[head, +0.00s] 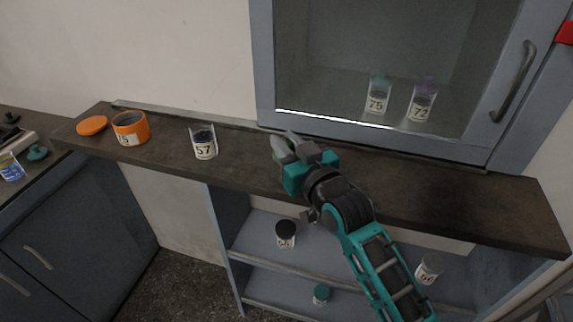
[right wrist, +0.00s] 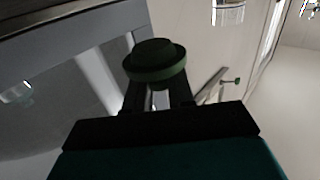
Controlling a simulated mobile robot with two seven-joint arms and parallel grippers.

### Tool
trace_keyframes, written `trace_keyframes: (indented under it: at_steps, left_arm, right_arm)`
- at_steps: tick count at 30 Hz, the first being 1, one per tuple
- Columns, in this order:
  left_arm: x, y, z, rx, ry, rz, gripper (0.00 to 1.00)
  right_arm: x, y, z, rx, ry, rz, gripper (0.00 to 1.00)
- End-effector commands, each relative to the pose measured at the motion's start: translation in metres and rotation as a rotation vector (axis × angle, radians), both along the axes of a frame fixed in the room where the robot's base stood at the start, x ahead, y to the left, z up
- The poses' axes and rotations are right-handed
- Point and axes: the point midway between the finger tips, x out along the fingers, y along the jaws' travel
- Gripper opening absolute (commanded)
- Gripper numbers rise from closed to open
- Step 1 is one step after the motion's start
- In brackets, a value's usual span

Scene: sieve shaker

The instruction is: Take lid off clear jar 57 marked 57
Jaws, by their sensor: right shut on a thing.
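The clear jar marked 57 (head: 204,145) stands upright on the dark shelf top, left of my right gripper. Its top looks open, with dark contents inside and no lid on it. My right gripper (head: 286,148) is over the shelf top, to the right of the jar and apart from it. It is shut on a round, dark green lid (right wrist: 155,62), which shows at the fingertips in the right wrist view. The lid is hard to make out in the head view. My left gripper is not in view.
An orange jar (head: 130,128) and an orange lid (head: 92,125) are at the shelf's left. Jars 75 (head: 377,100) and 72 (head: 421,106) stand behind the cabinet glass. Lidded jars stand on shelves below. The shelf top (head: 450,190) is bare at right.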

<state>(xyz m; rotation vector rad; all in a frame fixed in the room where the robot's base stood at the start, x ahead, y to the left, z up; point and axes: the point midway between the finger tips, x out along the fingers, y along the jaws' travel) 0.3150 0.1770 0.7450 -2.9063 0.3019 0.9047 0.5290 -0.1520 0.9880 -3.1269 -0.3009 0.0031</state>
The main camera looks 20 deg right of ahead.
Motion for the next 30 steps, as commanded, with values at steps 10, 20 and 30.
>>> trace_keyframes:
  at_steps: [10, 20, 30]
  left_arm:
    - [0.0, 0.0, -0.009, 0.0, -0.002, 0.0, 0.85]
    - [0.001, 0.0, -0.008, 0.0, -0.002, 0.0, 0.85]
    - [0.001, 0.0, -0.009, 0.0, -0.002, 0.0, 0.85]
  right_arm:
    - [0.0, 0.0, -0.044, 0.0, 0.002, 0.001, 0.0]
    - [0.0, 0.0, -0.046, -0.001, 0.0, 0.0, 0.0]
    - [0.0, 0.0, -0.049, -0.001, 0.0, 0.0, 0.44]
